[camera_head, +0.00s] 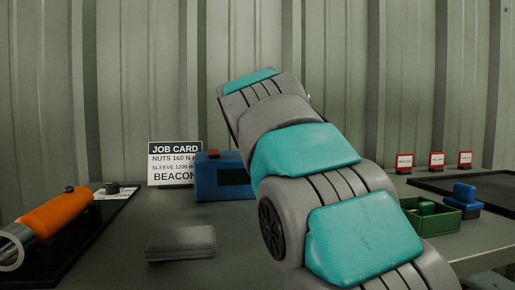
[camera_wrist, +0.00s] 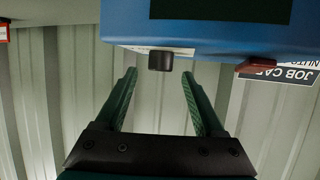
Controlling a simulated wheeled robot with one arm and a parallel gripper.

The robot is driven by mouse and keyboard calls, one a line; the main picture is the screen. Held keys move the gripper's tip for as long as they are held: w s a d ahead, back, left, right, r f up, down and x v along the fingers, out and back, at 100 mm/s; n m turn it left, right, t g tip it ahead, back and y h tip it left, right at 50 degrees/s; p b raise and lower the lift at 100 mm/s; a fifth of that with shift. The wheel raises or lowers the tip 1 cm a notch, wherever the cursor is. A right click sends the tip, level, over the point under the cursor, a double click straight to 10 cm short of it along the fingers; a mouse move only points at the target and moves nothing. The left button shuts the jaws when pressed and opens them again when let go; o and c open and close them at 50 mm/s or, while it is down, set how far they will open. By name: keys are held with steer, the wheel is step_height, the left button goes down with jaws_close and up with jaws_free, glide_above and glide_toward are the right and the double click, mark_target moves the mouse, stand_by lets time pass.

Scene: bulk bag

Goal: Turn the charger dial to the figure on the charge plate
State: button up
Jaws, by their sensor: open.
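A blue box (camera_head: 222,177) with a dark panel stands on the bench, partly hidden by my arm; I take it as the charger. In the wrist view the blue box (camera_wrist: 220,36) appears upside down. A black knob (camera_wrist: 160,61), possibly the dial, sits at its edge beside a pale strip. My gripper (camera_wrist: 159,74) is open, its two green fingers apart, with the knob between or just beyond the tips; contact cannot be told. The gripper is hidden in the head view. A job card (camera_head: 174,164) reads "NUTS 160", "SLEEVE 1200" and "BEACON", its right side covered. No charge plate figure is readable.
A red part (camera_head: 213,153) is on top of the blue box. An orange cylinder (camera_head: 55,215) lies at left on a dark mat. A grey block (camera_head: 181,242) is in front. A green bin (camera_head: 430,217) and red-framed labels (camera_head: 404,162) are at right.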

steer(key=x, duration=0.4)
jaws_close()
stand_by(0.6)
